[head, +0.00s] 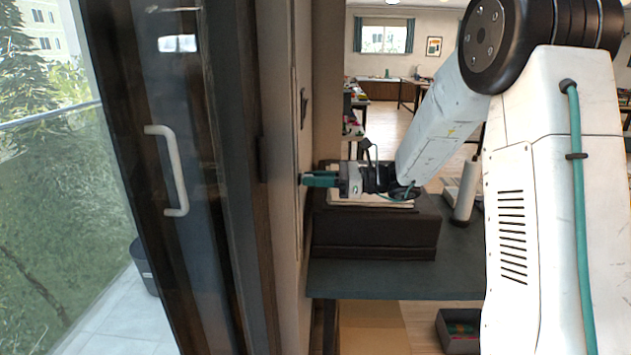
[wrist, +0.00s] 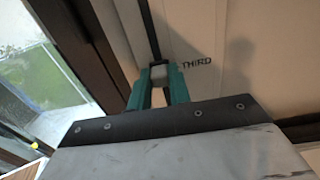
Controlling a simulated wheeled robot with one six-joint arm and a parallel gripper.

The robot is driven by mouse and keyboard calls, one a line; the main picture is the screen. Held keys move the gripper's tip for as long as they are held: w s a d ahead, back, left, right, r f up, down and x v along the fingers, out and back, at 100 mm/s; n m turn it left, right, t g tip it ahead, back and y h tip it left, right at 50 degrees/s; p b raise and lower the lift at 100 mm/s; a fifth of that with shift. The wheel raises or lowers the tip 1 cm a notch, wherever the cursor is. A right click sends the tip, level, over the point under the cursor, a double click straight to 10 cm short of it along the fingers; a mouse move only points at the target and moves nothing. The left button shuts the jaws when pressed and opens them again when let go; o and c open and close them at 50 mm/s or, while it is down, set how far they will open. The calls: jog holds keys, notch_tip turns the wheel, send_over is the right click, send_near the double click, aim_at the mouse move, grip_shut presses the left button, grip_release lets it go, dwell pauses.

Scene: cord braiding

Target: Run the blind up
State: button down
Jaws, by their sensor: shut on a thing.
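My gripper (head: 303,180) reaches left to the pale wall panel (head: 287,90) beside the glass door. In the wrist view its two teal fingers (wrist: 157,80) are shut on a small grey knob (wrist: 160,71). The knob sits at a dark vertical slot (wrist: 149,28) in the panel, beside the printed word "THIRD" (wrist: 197,64). The fingers hide the knob's sides, and the knob cannot be made out in the head view. I cannot make out the blind in either view.
The dark-framed glass door with a pale handle (head: 177,172) stands at left. A dark box (head: 400,230) lies on a grey table (head: 385,277) just below my gripper. A white roll (head: 466,190) stands to its right. An open tray (head: 458,330) is lower down.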

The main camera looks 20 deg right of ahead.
notch_tip(320, 180, up, 22)
jog(key=shift+r, duration=0.1)
jog(key=shift+r, duration=0.1)
jog(key=c, duration=1.3)
grip_release()
jog(key=shift+c, duration=0.2)
jog(key=shift+o, duration=0.3)
jog(key=shift+d, duration=0.1)
jog(key=v, duration=0.7)
jog(key=shift+s+d, duration=0.15)
jog(key=shift+d, duration=0.1)
